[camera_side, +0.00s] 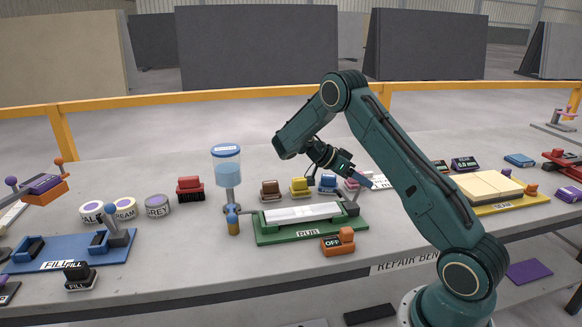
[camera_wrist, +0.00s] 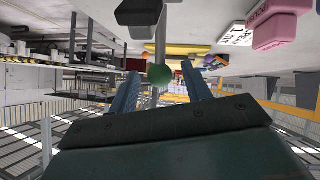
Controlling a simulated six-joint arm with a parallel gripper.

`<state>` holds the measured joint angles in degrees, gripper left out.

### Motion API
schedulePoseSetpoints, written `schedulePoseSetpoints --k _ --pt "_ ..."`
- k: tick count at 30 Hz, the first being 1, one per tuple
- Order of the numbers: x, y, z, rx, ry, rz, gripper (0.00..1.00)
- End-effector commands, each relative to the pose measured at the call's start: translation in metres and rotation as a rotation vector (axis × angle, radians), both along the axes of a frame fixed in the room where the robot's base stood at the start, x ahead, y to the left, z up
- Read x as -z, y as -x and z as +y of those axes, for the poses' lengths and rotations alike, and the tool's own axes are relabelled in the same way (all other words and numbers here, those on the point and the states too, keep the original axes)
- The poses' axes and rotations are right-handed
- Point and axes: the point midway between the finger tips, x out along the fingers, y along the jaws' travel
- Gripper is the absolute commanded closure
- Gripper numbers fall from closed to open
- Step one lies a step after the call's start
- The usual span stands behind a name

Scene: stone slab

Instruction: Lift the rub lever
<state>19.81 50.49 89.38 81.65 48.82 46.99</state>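The rub station is a green base (camera_side: 265,236) labelled RUB, with a pale slab (camera_side: 300,213) on it. A dark lever bracket (camera_side: 350,206) stands at its right end. In the wrist view the lever shows as a grey rod with a green ball knob (camera_wrist: 160,75). My gripper (camera_side: 372,182) is above the right end of the station. In the wrist view my gripper (camera_wrist: 161,70) has its two blue fingers apart, and the knob appears in the gap between their tips. I see no finger touching it. The knob is not clear in the side view.
An orange OFF block (camera_side: 338,241) sits in front of the base. A water dispenser (camera_side: 228,165) stands at its left. Brown (camera_side: 270,190), yellow (camera_side: 300,187) and blue (camera_side: 328,183) handled blocks stand behind. A pink block (camera_wrist: 282,27) also shows in the wrist view.

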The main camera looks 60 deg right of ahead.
Motion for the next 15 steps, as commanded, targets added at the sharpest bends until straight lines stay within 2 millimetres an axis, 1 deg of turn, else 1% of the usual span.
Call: schedulePoseSetpoints --k 15 --pt "0.0001 0.0016 -0.0015 0.001 -0.020 -0.020 0.52"
